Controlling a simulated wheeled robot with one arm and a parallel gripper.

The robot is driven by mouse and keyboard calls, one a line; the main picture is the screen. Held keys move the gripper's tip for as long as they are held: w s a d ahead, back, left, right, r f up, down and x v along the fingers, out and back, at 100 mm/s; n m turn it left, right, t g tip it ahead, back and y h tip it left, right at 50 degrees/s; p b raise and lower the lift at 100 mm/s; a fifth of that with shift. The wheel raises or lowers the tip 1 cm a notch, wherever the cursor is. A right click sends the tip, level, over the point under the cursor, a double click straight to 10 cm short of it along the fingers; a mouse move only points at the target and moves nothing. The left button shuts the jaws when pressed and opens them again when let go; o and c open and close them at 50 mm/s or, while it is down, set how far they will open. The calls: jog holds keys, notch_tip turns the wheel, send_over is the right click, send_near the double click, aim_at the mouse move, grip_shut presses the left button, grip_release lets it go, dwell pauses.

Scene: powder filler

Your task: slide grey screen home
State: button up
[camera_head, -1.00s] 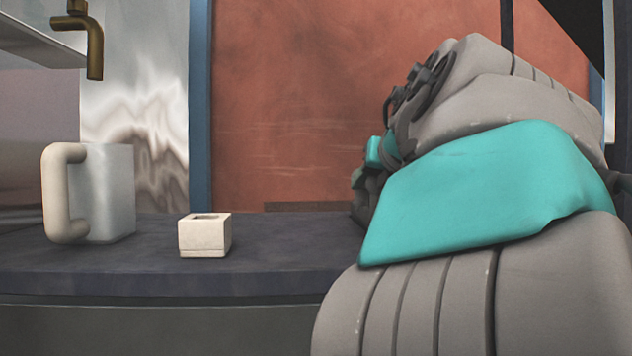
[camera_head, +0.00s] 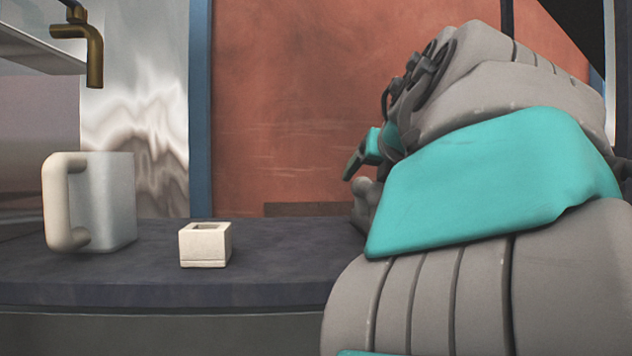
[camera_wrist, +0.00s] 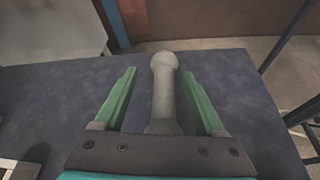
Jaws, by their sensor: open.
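No part is plainly marked as the grey screen. A shiny grey panel (camera_head: 135,110) stands upright at the back left, beside a blue post; a pale grey panel (camera_wrist: 50,30) shows at the upper left in the wrist view. A grey post with a rounded head (camera_wrist: 164,90) lies between the fingers of my gripper (camera_wrist: 160,73). The gripper is open, with gaps visible on both sides of the post. In the head view my gripper (camera_head: 362,155) is partly hidden by my arm, above a small rounded grey thing (camera_head: 364,194).
A pale mug-like vessel (camera_head: 112,200) with a thick handle and a small white block (camera_head: 205,245) with a recess stand on the dark counter (camera_head: 285,250). A brass tap (camera_head: 93,50) hangs at the upper left. The counter between block and gripper is clear.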

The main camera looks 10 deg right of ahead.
notch_tip(320, 180, up, 15)
jog(key=p, duration=0.9)
jog(key=shift+p, duration=0.4)
jog(key=shift+d, duration=0.1)
